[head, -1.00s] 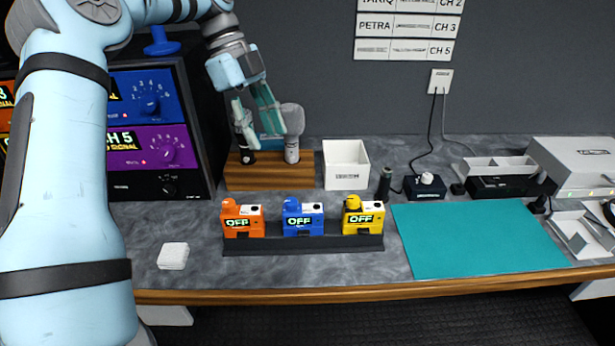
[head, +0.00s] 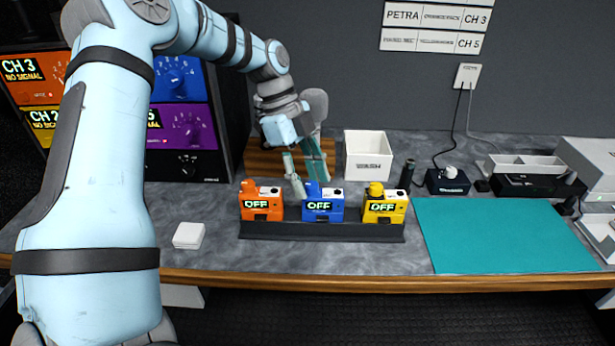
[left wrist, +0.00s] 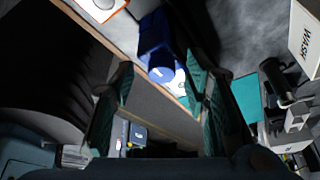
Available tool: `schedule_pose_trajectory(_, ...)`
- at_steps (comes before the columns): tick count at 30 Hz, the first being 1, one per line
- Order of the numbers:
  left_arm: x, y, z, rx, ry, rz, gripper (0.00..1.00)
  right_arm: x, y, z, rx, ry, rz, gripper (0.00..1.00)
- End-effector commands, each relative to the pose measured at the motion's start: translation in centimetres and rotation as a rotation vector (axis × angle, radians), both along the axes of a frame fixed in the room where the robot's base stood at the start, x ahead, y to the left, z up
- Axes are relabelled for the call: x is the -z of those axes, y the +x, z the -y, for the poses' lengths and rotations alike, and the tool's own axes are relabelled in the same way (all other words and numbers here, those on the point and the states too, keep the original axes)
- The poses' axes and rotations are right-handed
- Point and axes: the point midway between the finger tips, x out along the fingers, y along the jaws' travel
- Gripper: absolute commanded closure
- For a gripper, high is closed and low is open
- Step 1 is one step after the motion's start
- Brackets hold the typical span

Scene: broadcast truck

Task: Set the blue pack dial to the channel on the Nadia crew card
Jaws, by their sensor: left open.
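The blue pack (head: 322,207) stands between the orange and yellow packs in a dark rack, and its display reads OFF. Its blue dial (head: 312,190) is on top at the left. In the left wrist view the blue pack (left wrist: 156,40) and its round dial (left wrist: 161,73) lie just beyond the fingertips. My left gripper (head: 311,185) is open and empty, its fingers close behind and above the blue dial; I cannot tell if they touch it. Cards on the wall (head: 436,28) read PETRA CH 3 and, below, CH 5 with a name too blurred to read. My right gripper is not in view.
The orange pack (head: 262,203) and yellow pack (head: 385,206) stand close on either side. Behind are a wooden block (head: 256,158) and a white WASH bin (head: 368,157). A teal mat (head: 500,235) lies clear at right. A white pad (head: 189,235) lies at left.

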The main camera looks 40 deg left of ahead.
Motion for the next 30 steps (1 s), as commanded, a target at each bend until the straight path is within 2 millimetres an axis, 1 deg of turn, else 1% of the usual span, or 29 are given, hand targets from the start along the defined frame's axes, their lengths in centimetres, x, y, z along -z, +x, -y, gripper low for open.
schedule_pose_trajectory(1,0.0,0.0,0.0,0.0,0.0,0.0,0.58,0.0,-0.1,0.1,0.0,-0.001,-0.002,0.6)
schedule_pose_trajectory(2,0.0,0.0,0.0,0.0,0.0,0.0,0.61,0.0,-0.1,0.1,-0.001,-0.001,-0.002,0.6)
schedule_pose_trajectory(9,0.0,0.0,0.0,0.0,0.0,0.001,1.0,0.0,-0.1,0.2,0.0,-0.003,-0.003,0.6)
schedule_pose_trajectory(10,0.0,0.0,0.0,0.0,0.0,0.001,1.0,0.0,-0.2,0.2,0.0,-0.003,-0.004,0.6)
schedule_pose_trajectory(13,-0.1,0.0,-0.1,0.021,0.002,0.0,1.0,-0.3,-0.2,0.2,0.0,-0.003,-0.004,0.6)
schedule_pose_trajectory(15,-0.3,0.1,-0.1,0.083,0.003,-0.002,1.0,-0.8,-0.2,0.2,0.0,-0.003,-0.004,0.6)
schedule_pose_trajectory(18,-0.2,0.2,0.0,0.138,0.001,0.0,1.0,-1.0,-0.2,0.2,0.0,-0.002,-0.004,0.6)
schedule_pose_trajectory(24,-0.1,0.1,0.0,0.138,0.0,0.001,1.0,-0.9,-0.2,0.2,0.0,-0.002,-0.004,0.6)
schedule_pose_trajectory(25,-0.1,0.1,0.0,0.138,0.0,0.001,0.74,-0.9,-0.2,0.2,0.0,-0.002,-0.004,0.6)
schedule_pose_trajectory(28,-0.1,0.1,0.0,0.137,0.0,0.001,0.58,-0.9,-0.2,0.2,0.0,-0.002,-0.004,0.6)
schedule_pose_trajectory(30,-0.1,0.1,0.0,0.137,0.0,0.001,0.58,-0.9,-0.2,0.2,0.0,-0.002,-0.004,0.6)
